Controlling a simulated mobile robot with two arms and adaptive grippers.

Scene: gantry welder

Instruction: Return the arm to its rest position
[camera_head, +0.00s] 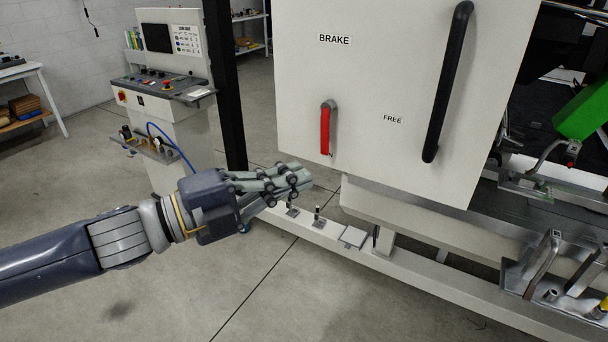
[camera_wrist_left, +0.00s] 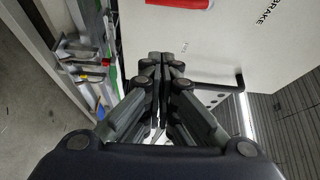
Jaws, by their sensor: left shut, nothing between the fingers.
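My left arm (camera_head: 120,238) comes in from the left in the head view and reaches towards the machine. My left gripper (camera_head: 306,178) is shut and empty, in front of and a little below the white brake panel (camera_head: 360,90). It is apart from the red lever (camera_head: 325,130), which hangs down on the panel to the gripper's upper right. In the left wrist view the shut fingers (camera_wrist_left: 160,58) point away from the camera, with part of the red lever (camera_wrist_left: 180,3) at the top edge. My right gripper is not in view.
A long black handle (camera_head: 447,85) stands out from the panel. The machine's low rail (camera_head: 400,272) runs below the gripper. A control console (camera_head: 165,85) stands behind at left, and a table (camera_head: 35,95) at the far left. The floor around my forearm is clear.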

